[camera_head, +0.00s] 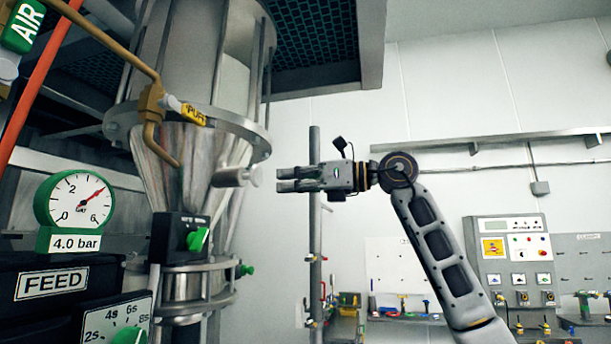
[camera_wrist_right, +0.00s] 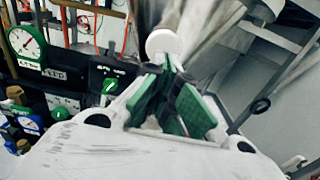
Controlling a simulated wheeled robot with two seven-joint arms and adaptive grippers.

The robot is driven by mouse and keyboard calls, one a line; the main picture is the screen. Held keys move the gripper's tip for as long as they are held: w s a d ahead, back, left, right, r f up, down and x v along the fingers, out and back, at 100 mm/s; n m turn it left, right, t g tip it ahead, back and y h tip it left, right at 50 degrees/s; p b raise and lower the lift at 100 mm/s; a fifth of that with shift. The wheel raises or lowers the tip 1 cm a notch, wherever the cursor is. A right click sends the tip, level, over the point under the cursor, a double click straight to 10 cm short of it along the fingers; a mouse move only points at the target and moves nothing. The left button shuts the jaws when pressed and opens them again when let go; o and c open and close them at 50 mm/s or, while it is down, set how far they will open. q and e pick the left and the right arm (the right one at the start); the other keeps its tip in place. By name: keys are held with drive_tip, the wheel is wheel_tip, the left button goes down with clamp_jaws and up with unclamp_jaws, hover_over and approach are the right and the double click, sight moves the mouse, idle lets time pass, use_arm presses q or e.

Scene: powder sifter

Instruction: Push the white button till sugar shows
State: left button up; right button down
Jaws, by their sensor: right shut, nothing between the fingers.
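The white button (camera_head: 237,177) is a short pale cylinder sticking out to the right from the metal cone of the hopper (camera_head: 190,160). In the right wrist view the button (camera_wrist_right: 163,42) is a white disc just beyond the fingertips. My right gripper (camera_head: 280,180) comes from the right, level with the button, its fingers pointing left at it. A small gap shows between fingertips and button in the head view. The gripper (camera_wrist_right: 168,68) is shut and empty, with green pads on its fingers. The metal wall hides the hopper's inside. My left gripper is not in view.
A pressure gauge (camera_head: 80,205), a FEED panel (camera_head: 55,283) and a seconds dial (camera_head: 120,322) stand at the left. A green knob (camera_head: 198,239) sits below the cone. A vertical pole (camera_head: 315,240) stands behind my gripper. A control box (camera_head: 510,255) is at the far right.

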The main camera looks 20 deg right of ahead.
sight(258, 182)
drive_tip(key=shift+p+x, duration=0.7)
drive_tip(key=shift+x, duration=1.35)
drive_tip(key=shift+s, duration=0.1)
